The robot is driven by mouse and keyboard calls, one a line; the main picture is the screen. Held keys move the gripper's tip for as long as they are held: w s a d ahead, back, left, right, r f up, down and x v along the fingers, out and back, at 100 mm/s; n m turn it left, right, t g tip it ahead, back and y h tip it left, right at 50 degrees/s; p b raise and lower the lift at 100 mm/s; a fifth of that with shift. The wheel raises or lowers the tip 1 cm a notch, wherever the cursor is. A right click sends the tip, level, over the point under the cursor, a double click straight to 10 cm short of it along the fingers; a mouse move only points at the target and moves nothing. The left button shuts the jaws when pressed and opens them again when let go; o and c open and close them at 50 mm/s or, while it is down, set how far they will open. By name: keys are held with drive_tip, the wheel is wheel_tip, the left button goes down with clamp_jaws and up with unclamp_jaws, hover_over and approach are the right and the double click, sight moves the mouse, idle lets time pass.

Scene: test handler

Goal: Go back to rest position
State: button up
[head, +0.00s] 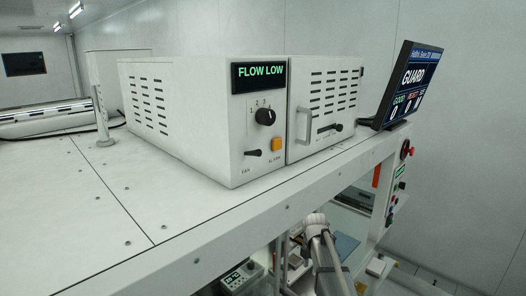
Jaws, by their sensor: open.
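My gripper's fingers do not show in the head view. A pale, jointed tubular part (322,250), which looks like part of my arm, rises at the bottom centre-right, in front of the machine's open lower bay. What it connects to is cut off by the bottom edge. The white control box (180,105) stands on the machine top, and its display (258,76) reads FLOW LOW. It has a black rotary knob (265,117), a small black fan lever (253,153) and an orange alarm button (276,145).
A second white box (335,90) with a handle and slider adjoins it. A monitor (412,82) reading GUARD stands at the right end. The machine's front edge (210,232) runs diagonally above the lower bay. A red knob (406,149) sits on the right-end panel. The machine top at left is mostly clear.

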drive_tip(key=shift+s+d+r, duration=0.1)
drive_tip(key=shift+s+r, duration=0.05)
drive_tip(key=shift+s, duration=0.2)
drive_tip(key=shift+s+m, duration=0.15)
drive_tip(key=shift+m, duration=0.35)
drive_tip(key=s+m, duration=0.2)
drive_tip(key=shift+s+m, duration=0.35)
drive_tip(key=shift+m, duration=0.05)
drive_tip(key=s+m, duration=0.8)
drive_tip(key=m, duration=0.1)
drive_tip(key=s+m, duration=1)
drive_tip(key=m, duration=0.1)
wheel_tip(320, 180, down, 21)
drive_tip(key=b, duration=2)
drive_tip(key=shift+w+r+m, duration=0.15)
drive_tip(key=shift+w+m, duration=0.05)
drive_tip(key=shift+m, duration=0.1)
